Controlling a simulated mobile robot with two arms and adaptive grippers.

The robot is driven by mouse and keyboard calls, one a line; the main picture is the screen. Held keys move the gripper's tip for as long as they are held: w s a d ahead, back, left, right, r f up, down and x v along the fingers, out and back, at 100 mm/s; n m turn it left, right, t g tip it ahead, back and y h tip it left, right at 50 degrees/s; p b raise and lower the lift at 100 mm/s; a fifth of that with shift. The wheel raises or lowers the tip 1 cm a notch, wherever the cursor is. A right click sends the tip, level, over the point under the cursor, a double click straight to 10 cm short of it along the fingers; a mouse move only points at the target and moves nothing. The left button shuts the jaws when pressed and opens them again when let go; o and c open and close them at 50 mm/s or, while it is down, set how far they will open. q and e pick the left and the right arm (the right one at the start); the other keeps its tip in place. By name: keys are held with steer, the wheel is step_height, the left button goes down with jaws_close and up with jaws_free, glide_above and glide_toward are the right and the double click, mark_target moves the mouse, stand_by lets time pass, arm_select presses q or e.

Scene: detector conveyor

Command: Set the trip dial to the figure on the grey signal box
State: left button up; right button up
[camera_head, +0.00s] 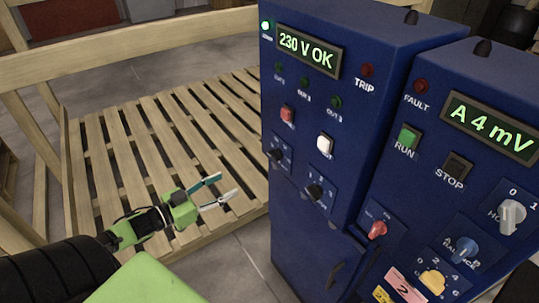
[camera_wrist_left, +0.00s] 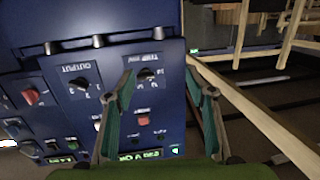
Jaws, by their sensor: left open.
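The trip dial is a small black knob (camera_head: 275,155) low on the front of the left blue cabinet (camera_head: 310,120). In the left wrist view the trip dial (camera_wrist_left: 147,73) lies under a label beginning "TRIP", close to one finger; its setting is too small to read. My left gripper (camera_head: 226,187) is open and empty, to the left of the cabinet front and apart from it. In the left wrist view its two teal fingers (camera_wrist_left: 165,92) are spread, with the dial toward the left one. I cannot make out a grey signal box. My right gripper is not in view.
A black output dial (camera_head: 315,190) sits beside the trip dial, with red and white buttons (camera_head: 325,145) above. A second blue cabinet (camera_head: 400,165) with several knobs stands to the right; a pink tag (camera_head: 404,287) reads 2. A wooden slatted pallet (camera_head: 150,130) lies left.

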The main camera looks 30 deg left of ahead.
arm_select(q)
steer(key=w+d+r+m+h, duration=0.1)
steer(key=d+r+h, duration=0.2)
steer(key=r, duration=0.3)
glide_toward(271, 156)
steer(key=x, duration=0.2)
steer(key=shift+y, duration=0.3)
steer(key=p+x, duration=0.1)
steer(key=x, duration=0.4)
steer(key=shift+w+d+r, duration=0.15)
steer(key=shift+w+d, duration=0.1)
steer(key=shift+d, duration=0.05)
steer(key=shift+p+x, duration=0.3)
steer(key=shift+x, duration=0.5)
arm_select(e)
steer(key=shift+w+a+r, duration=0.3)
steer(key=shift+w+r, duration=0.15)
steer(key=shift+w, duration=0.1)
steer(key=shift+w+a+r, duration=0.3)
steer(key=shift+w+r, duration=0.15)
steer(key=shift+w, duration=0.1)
arm_select(q)
steer(key=c, duration=1.1)
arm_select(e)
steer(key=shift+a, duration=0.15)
